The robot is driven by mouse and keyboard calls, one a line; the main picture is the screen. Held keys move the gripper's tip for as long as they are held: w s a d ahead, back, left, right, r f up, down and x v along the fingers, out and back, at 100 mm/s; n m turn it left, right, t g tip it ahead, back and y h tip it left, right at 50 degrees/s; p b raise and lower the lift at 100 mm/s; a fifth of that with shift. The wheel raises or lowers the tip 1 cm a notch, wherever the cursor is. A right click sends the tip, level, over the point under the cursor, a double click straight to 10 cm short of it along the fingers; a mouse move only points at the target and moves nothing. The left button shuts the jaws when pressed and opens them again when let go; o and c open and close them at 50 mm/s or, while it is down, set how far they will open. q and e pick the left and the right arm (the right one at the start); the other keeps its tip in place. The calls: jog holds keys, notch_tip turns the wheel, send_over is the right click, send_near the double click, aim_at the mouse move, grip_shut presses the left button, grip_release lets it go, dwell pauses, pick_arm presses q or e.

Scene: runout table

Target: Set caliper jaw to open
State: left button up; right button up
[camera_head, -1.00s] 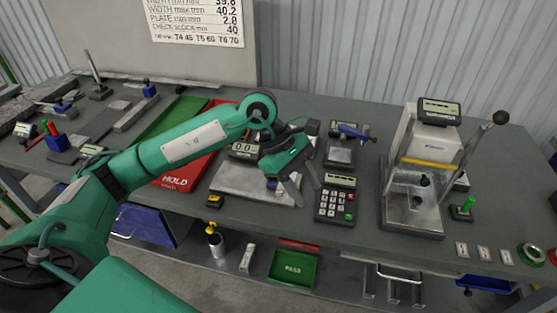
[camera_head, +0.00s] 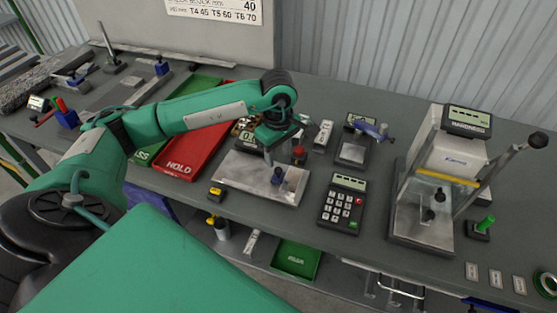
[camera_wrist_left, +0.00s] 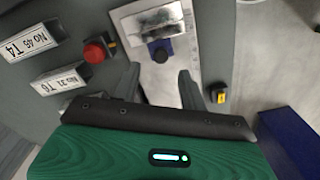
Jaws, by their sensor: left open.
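A metal plate (camera_head: 235,172) with a small digital readout at its back edge (camera_head: 249,136) stands mid-bench. A blue slider-like block with a dark knob (camera_head: 278,176) sits on it; I take this for the caliper jaw, but cannot tell its setting. My left gripper (camera_head: 272,160) points down over the plate, behind the block. In the left wrist view, its two fingers (camera_wrist_left: 160,88) are apart and empty; the blue block (camera_wrist_left: 160,50) appears beyond the tips, in line with the gap. Contact is not visible. My right gripper is not in view.
A red knob (camera_head: 299,152) stands beside the plate. A keypad (camera_head: 342,204) is to the right, near a small stand with a blue-purple handle (camera_head: 370,130) and a hardness tester (camera_head: 467,122). Red HOLD tray (camera_head: 180,168) lies left. A yellow-black item (camera_head: 216,194) is at the front.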

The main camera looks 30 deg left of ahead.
aim_at(278, 169)
pick_arm(q)
notch_tip(278, 169, down, 4)
jog(key=shift+s+r+p, duration=0.1)
jog(key=shift+r+p, duration=0.05)
jog(key=shift+p, duration=0.25)
jog(key=shift+f, duration=0.5)
grip_shut()
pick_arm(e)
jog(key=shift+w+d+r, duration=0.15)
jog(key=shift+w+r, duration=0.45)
